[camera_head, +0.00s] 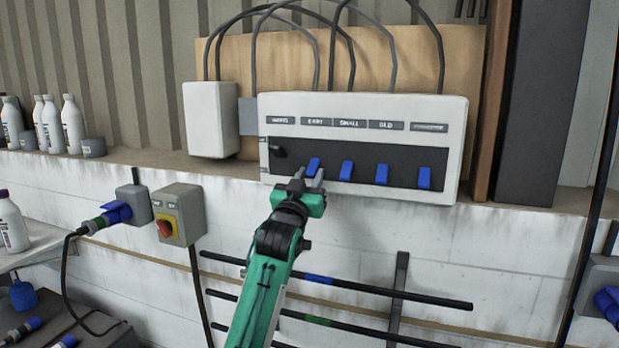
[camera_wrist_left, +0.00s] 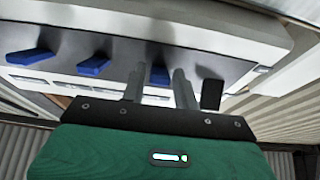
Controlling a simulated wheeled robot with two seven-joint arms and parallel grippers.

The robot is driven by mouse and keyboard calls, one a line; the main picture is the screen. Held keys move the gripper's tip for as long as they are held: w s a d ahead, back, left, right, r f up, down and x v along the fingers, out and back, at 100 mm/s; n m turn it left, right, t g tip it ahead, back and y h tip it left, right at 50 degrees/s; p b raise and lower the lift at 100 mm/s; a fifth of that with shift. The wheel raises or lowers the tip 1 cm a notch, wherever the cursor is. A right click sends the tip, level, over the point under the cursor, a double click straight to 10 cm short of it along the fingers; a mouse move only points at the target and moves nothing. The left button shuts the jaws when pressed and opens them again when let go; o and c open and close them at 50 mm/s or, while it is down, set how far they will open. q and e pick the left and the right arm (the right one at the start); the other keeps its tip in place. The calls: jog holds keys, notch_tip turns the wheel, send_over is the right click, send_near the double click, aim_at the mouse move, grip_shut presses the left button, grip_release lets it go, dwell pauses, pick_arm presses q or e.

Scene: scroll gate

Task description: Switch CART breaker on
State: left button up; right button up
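The white breaker box (camera_head: 462,140) is on the ledge, with a dark strip (camera_head: 230,165) (camera_head: 400,158) across its front. The label that appears to read CART (camera_head: 316,121) is second from the left. The blue lever (camera_head: 314,167) below it is the CART breaker; it also shows between my fingers in the left wrist view (camera_wrist_left: 159,74). My left gripper (camera_head: 307,182) is open, fingertips at this lever, one finger on each side in the wrist view. I cannot tell whether they touch it. My right gripper is not in view.
A black lever (camera_head: 279,152) sits left of the CART lever, and more blue levers (camera_head: 346,170) sit to its right. A grey switch box with a red-yellow knob (camera_head: 166,229) is on the wall at left. Dark horizontal bars (camera_head: 400,293) run below the ledge.

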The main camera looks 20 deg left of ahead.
aim_at(315, 161)
pick_arm(q)
grip_shut()
jog(key=shift+s+r+g, duration=0.2)
jog(key=shift+r+g, duration=0.2)
jog(key=shift+g, duration=0.3)
jog(key=shift+s+r+g, duration=0.15)
jog(key=shift+r+g, duration=0.2)
jog(key=shift+g, duration=0.35)
jog(key=shift+s+r+g, duration=0.15)
jog(key=shift+r+g, duration=0.55)
jog(key=shift+g, duration=0.5)
notch_tip(315, 161, up, 2)
jog(key=g, duration=0.4)
jog(key=shift+r+g, duration=0.15)
jog(key=shift+g, duration=0.15)
jog(key=g, duration=0.1)
jog(key=w+r+g, duration=0.1)
jog(key=g, duration=0.1)
jog(key=shift+r, duration=0.15)
jog(key=shift+w+r+g, duration=0.1)
jog(key=shift+g, duration=0.4)
jog(key=shift+y, duration=0.3)
